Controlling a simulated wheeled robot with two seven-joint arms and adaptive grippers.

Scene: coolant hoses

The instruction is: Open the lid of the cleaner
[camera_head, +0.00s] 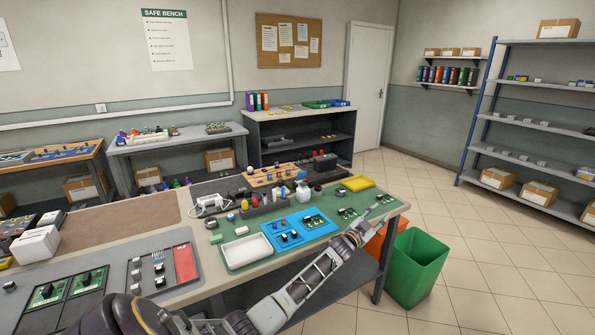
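No object is plainly marked as the cleaner, and I cannot tell which one it is. A small white bottle (303,193) stands upright near the back of the green mat. A white box (36,245) sits at the far left of the bench. My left arm reaches from the bottom left across the bench's front edge. My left gripper (381,208) is at the bench's right end, well right of the bottle. It looks empty, but its fingers are too small to tell open from shut. My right gripper is out of view.
The bench holds a white tray (247,251), a blue board holder (282,233), a yellow tray (357,183) and several circuit boards. A green bin (416,268) and an orange bin (375,243) stand beside its right end. The floor at right is clear.

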